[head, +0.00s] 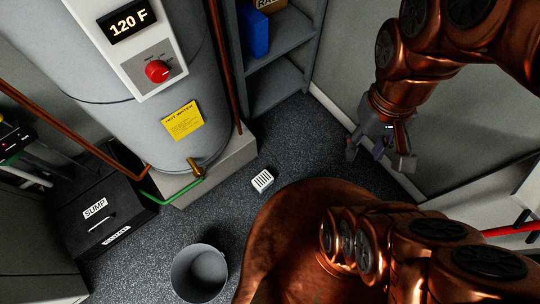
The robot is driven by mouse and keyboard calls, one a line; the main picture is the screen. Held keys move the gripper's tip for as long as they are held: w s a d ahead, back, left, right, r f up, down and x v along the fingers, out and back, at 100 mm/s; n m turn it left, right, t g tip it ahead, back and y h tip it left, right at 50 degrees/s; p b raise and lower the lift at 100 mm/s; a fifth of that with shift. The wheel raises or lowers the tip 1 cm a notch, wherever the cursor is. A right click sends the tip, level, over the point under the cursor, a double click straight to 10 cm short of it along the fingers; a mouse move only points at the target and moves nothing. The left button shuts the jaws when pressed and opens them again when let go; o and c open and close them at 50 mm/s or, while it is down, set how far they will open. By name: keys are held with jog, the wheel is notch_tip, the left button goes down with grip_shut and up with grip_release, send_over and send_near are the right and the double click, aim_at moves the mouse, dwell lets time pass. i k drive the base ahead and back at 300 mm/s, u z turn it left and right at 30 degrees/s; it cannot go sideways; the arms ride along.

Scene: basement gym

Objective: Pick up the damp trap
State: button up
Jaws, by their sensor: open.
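The likely damp trap is a small white box with dark slots (262,181). It lies on the dark speckled floor in the head view, in front of the water heater's base and to the right of its drain valve. My gripper (381,158) hangs from my copper arm at the upper right, near the pale wall. It is open, with its fingers spread and nothing between them. It is apart from the white box, to its right in the picture and seemingly higher.
The water heater (165,115) stands on a pale plinth (225,160), with a green hose (160,199) at its valve. A grey bucket (199,273) and black sump box (100,215) are at lower left. A grey shelf (280,40) stands behind. Floor around the white box is clear.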

aim_at(262, 181)
jog(key=u, duration=0.45)
jog(key=k, duration=1)
jog(key=z, duration=0.45)
jog(key=i, duration=0.7)
jog(key=u, duration=2.3)
